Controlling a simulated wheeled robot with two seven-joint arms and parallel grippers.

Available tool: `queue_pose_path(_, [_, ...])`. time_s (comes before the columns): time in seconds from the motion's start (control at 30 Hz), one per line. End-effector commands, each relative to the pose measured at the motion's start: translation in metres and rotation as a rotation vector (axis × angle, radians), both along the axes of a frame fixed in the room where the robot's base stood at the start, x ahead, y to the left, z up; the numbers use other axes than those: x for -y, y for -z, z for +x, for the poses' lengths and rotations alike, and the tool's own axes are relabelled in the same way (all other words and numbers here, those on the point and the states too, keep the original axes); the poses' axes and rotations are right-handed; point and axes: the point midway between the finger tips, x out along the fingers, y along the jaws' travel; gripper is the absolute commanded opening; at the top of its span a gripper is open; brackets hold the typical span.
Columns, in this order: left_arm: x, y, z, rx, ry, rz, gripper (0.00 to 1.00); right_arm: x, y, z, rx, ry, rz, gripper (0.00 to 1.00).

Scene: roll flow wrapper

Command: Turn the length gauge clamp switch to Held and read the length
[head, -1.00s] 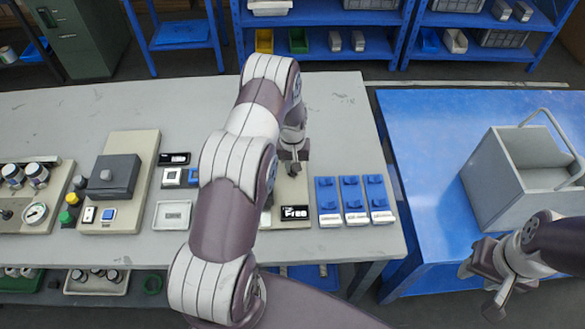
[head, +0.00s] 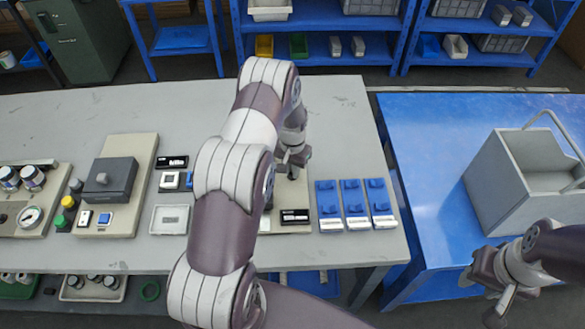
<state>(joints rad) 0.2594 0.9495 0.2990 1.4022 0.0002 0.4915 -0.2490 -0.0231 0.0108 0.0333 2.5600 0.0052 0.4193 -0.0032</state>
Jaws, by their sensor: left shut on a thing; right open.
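The length gauge is a beige panel (head: 290,188) on the grey table, partly hidden by my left arm. Its black display (head: 295,216) at the near edge shows a small line of white text, too small to read. My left gripper (head: 293,170) is over the panel, turned at an angle and shut on the clamp switch, which is mostly hidden under the fingers. I cannot make out the switch's pointing direction. My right gripper (head: 487,290) is open and empty at the lower right, in front of the blue table.
Several blue clamp-like blocks (head: 355,204) stand right of the gauge. A white tray (head: 170,219), small display boxes and a panel with a dark grey box (head: 110,180) lie to the left. A grey handled carrier (head: 515,185) stands on the blue table (head: 430,160).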

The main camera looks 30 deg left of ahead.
Motion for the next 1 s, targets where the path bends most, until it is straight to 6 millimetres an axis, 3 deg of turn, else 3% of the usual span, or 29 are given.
queue_pose_path(0.23, [0.000,-0.001,0.001,0.003,0.000,0.001,0.00,0.000,0.000,0.000,0.000,0.000,0.000,0.43])
queue_pose_path(0.27, [0.000,-0.001,0.001,0.003,0.000,0.001,0.20,0.000,0.000,0.000,0.000,0.000,0.000,0.43])
queue_pose_path(0.3, [0.000,-0.001,0.001,0.003,0.000,0.001,0.33,0.000,0.000,0.000,0.000,0.000,0.000,0.43])
queue_pose_path(0.33, [0.000,-0.001,0.001,0.002,0.000,0.001,0.39,0.000,0.000,0.000,0.000,0.000,0.000,0.43])
queue_pose_path(0.73, [0.000,-0.010,0.002,0.004,-0.001,0.001,0.39,0.000,0.003,0.000,0.000,0.000,0.000,0.43])
queue_pose_path(0.87, [-0.001,-0.036,0.002,0.006,-0.001,0.002,0.39,0.000,0.009,0.000,0.000,0.000,0.000,0.43])
queue_pose_path(1.0, [0.000,-0.075,0.002,0.008,-0.001,0.002,0.39,0.000,0.017,0.000,0.000,0.000,0.000,0.43])
